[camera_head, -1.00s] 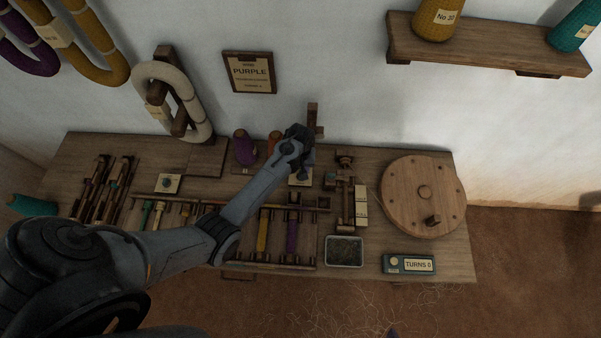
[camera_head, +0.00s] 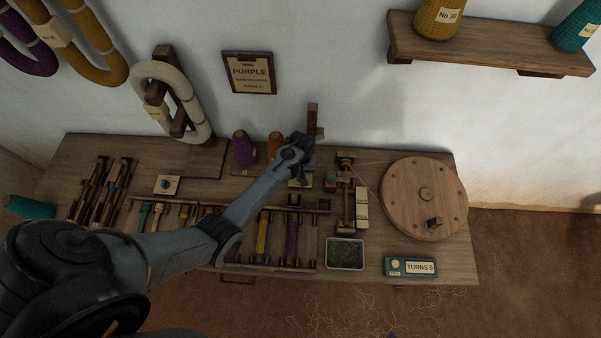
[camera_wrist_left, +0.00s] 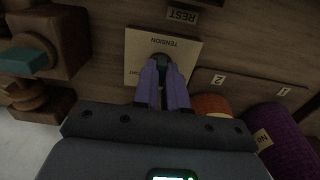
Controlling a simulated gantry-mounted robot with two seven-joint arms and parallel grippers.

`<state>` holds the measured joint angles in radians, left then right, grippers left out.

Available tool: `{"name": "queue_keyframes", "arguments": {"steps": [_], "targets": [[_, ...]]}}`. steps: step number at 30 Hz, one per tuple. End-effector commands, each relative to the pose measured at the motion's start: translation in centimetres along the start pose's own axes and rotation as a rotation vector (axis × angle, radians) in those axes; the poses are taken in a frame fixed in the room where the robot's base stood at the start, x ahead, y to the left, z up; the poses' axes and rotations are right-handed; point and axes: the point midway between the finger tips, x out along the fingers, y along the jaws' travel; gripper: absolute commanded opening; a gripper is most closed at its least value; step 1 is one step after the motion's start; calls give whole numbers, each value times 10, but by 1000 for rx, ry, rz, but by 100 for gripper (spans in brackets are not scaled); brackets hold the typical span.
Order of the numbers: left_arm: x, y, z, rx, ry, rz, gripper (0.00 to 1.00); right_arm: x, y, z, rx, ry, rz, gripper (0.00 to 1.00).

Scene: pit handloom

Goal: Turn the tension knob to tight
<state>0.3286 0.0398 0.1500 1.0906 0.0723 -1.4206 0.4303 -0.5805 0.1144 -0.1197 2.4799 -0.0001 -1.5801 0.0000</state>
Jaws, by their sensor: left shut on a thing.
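The tension knob (camera_wrist_left: 162,58) is small and dark and stands on a pale plate (camera_wrist_left: 187,48) marked TENSION, seen upside down in the left wrist view. My left gripper (camera_wrist_left: 163,72) points down at the plate, its two fingers shut on the knob. The fingers cover most of the knob and part of the plate's lettering, so I cannot tell which way the knob points. In the head view my left gripper (camera_head: 300,170) is over the rear middle of the bench, and my arm hides the knob. My right gripper is in neither view.
The wooden bench (camera_head: 440,258) carries a large round wheel (camera_head: 405,190) and a counter reading TURNS 0 (camera_head: 410,267). Purple (camera_head: 244,150) and orange (camera_head: 274,146) yarn cones stand close to my left gripper. A wooden post (camera_head: 313,122) rises behind it.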

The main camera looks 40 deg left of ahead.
Motion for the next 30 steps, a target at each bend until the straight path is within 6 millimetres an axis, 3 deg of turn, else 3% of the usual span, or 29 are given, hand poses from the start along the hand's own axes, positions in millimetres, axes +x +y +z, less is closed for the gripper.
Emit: {"name": "queue_keyframes", "arguments": {"steps": [14,30], "targets": [[-3,0,0,87,-1,-1,0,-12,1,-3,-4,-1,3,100],[-3,-1,-1,549,-2,-2,0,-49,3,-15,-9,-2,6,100]]}}
